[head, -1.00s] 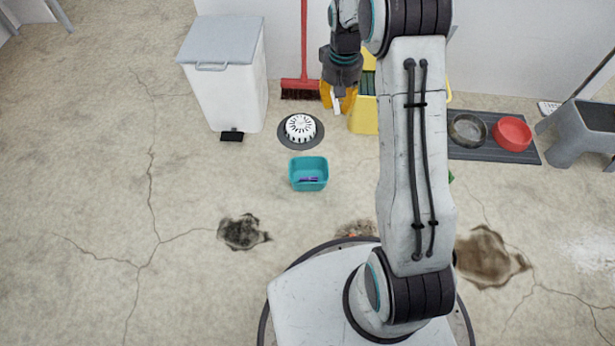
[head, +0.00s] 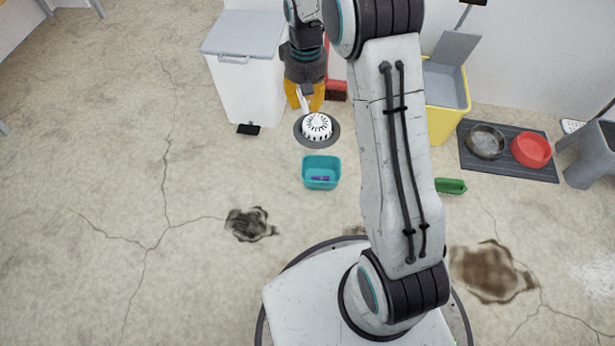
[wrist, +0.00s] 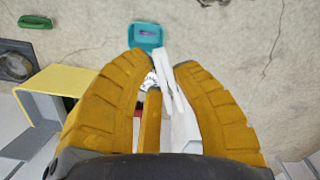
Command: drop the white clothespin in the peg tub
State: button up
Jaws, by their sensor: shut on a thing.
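My gripper (head: 304,105) has yellow-orange fingers and is shut on the white clothespin (wrist: 172,80), which sticks out past the fingertips in the wrist view. In the head view the clothespin (head: 303,101) shows as a small white piece between the fingers. The gripper is in the air, in front of the white bin and over or behind the round white drain cover. The teal peg tub (head: 321,185) stands on the floor, nearer my base than the gripper. A purple thing (head: 320,178) lies in it. The tub (wrist: 147,44) is also beyond the fingertips in the wrist view.
A white drain cover (head: 317,126) is just behind the tub. A white lidded bin (head: 245,90) stands behind left, a yellow bin (head: 444,122) right of my arm. A green brush-like thing (head: 451,186) and a mat with bowls (head: 508,169) lie right.

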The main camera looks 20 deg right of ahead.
aim_at(315, 179)
jog(key=l+u, duration=0.15)
jog(key=u, duration=0.8)
jog(key=l+u, duration=0.2)
jog(key=u, duration=0.25)
jog(key=l+u, duration=0.25)
jog(key=u, duration=0.2)
jog(key=l+u, duration=0.2)
jog(key=u, duration=0.25)
jog(key=l+u, duration=0.2)
jog(key=u, duration=0.2)
jog(key=k+l+u, duration=0.15)
jog(key=u, duration=0.3)
